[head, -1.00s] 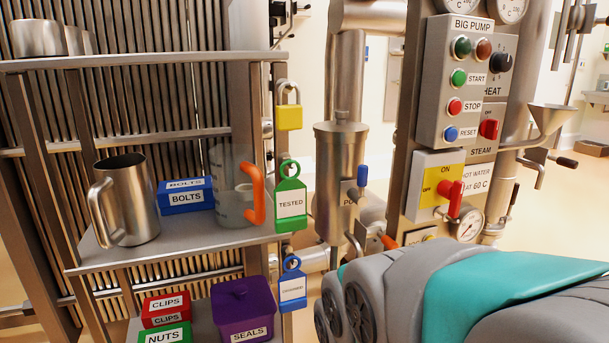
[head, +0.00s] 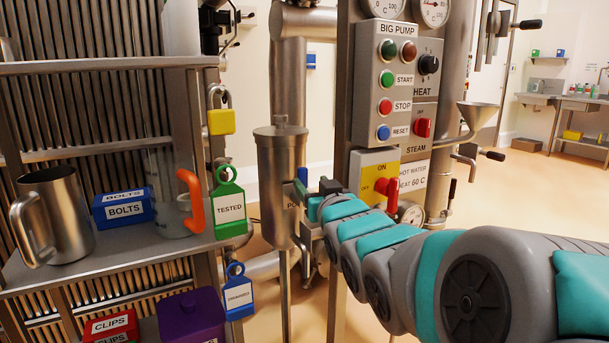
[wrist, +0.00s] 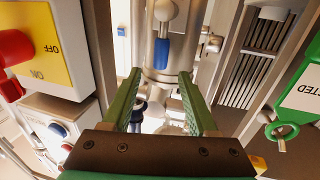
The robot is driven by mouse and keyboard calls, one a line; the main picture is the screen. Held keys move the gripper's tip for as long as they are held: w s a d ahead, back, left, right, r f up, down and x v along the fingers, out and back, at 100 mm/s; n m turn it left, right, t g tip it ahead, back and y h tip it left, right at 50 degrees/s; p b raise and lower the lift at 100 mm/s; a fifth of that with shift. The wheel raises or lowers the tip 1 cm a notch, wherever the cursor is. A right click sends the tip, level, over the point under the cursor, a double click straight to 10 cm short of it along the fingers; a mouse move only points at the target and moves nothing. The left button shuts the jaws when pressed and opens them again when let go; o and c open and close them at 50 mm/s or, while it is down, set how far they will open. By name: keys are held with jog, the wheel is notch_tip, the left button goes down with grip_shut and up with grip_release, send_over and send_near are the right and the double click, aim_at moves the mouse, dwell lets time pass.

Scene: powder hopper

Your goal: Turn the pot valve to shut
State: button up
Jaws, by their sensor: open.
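The steel pot (head: 280,178), with a partly hidden label, stands in the middle of the head view. Its valve has a blue handle (head: 302,174), which points up beside the pot and is partly hidden by my arm. In the wrist view, which is upside down, the blue handle (wrist: 162,52) hangs from a round metal hub, in front of the pot body (wrist: 182,62). My gripper (wrist: 160,76) is open, with its two green fingers apart and nothing between them. The handle lies just beyond the fingertips, roughly centred between them; no contact shows.
The control panel (head: 385,85) stands right of the pot, with a red-handled ON/OFF switch (head: 386,188) close to my arm. On the left is a shelf (head: 150,252) with a steel jug (head: 60,215) and hanging tags, including the green TESTED tag (head: 229,205).

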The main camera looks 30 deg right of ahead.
aim_at(304, 176)
jog(key=w, duration=0.3)
jog(key=w+d, duration=0.1)
jog(key=w, duration=0.2)
jog(key=shift+w+d+f+p, duration=0.1)
jog(key=shift+w+p, duration=0.05)
jog(key=shift+p, duration=0.15)
jog(key=shift+w+d, duration=0.1)
jog(key=shift+w, duration=0.45)
grip_shut()
dwell(0.8)
